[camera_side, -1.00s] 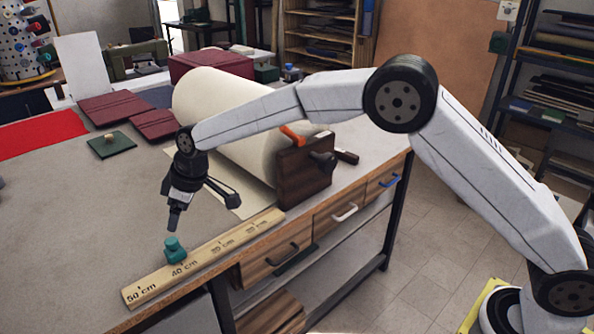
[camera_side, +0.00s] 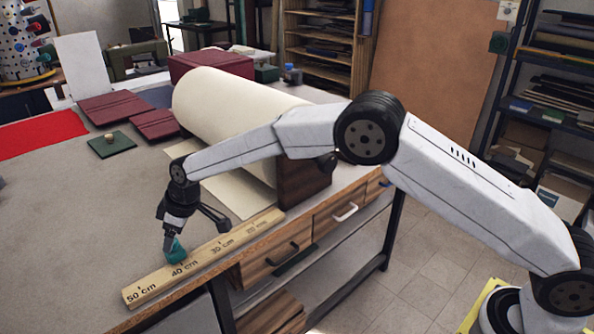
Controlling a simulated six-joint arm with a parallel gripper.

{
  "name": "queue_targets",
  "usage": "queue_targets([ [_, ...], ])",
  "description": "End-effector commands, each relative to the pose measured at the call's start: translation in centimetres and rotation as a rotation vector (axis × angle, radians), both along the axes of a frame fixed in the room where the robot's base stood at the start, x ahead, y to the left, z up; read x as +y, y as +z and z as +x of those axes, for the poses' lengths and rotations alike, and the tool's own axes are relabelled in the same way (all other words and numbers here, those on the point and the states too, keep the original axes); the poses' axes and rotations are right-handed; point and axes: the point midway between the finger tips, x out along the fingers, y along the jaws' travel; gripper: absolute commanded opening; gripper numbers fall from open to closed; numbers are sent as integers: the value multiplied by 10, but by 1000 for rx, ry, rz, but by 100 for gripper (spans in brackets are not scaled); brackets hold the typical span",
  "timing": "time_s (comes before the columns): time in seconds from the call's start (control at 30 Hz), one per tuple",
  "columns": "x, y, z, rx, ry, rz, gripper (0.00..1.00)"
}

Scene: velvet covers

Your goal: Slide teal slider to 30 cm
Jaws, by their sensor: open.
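The teal slider (camera_side: 175,252) sits on the wooden ruler (camera_side: 205,253), at about the 40 cm mark. The ruler lies along the front edge of the table, with 50 cm at its near left end and 30 cm and 20 cm farther right. My gripper (camera_side: 170,243) points down at the slider, with its fingertips at the slider's upper part and partly covering it. The jaws are open; whether they touch the slider I cannot tell.
A large cream roll (camera_side: 225,118) with a dark wooden end block (camera_side: 302,183) stands behind the ruler's right end. Dark red covers (camera_side: 108,108) and a green board with a knob (camera_side: 111,145) lie at the back left. The table (camera_side: 75,235) left of the ruler is clear.

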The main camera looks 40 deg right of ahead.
Motion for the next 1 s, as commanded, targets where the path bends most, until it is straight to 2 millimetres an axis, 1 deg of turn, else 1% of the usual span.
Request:
queue_targets([
  [0.2, 3, -10, 2, 0, 0, 0, 78],
  [0.5, 3, -10, 3, -1, 0, 0, 78],
  [0.53, 3, -10, 3, -1, 0, 0, 71],
  [0.57, 3, -10, 3, -1, 0, 0, 62],
  [0.6, 3, -10, 3, -1, 0, 0, 49],
  [0.67, 3, -10, 3, -1, 0, 0, 30],
  [0.7, 3, -10, 3, -1, 0, 0, 17],
  [0.77, 3, -10, 3, -1, 0, 0, 0],
  [1.0, 3, -10, 3, -1, 0, 0, 0],
])
